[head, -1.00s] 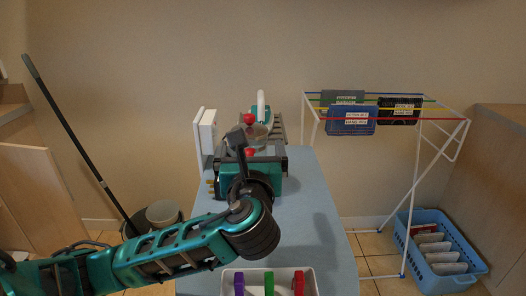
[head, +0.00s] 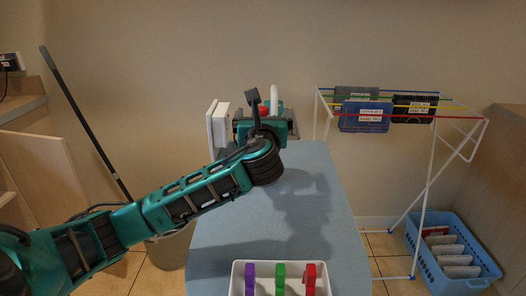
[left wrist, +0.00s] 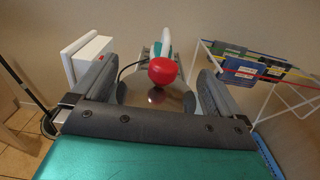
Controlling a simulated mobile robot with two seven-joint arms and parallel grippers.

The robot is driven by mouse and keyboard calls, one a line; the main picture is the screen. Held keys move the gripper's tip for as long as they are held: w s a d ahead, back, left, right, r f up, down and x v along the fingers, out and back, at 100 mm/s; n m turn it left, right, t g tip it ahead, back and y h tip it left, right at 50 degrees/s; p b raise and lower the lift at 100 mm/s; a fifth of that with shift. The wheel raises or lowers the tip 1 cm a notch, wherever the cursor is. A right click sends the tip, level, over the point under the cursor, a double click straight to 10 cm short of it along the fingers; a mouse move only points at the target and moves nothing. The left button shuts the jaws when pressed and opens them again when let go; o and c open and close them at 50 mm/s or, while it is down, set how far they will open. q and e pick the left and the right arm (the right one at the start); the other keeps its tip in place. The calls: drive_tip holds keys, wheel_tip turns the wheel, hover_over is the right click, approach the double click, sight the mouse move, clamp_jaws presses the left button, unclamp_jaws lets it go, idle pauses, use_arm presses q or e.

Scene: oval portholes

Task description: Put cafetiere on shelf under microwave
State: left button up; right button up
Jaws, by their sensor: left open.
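The cafetiere shows in the left wrist view as a red plunger knob (left wrist: 162,70) above a shiny round lid and body, between my fingers. In the head view only a little of its red knob (head: 264,110) shows, at the far end of the blue ironing board (head: 305,215). My left gripper (head: 265,122) hides the rest. The left gripper (left wrist: 157,78) is open, one finger on each side of the cafetiere; I cannot tell whether either touches it. My right gripper, the microwave and its shelf are not in view.
A white upright box (head: 217,127) stands left of the gripper. A teal and white object (left wrist: 165,42) is behind the cafetiere. A white tray (head: 237,279) with coloured pegs lies at the near end. A drying rack (head: 428,180) and blue basket (head: 450,272) stand right. The board's middle is clear.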

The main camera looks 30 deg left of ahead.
use_arm(q)
drive_tip(key=c, duration=1.5)
drive_tip(key=shift+c, duration=0.3)
drive_tip(key=shift+r, duration=0.15)
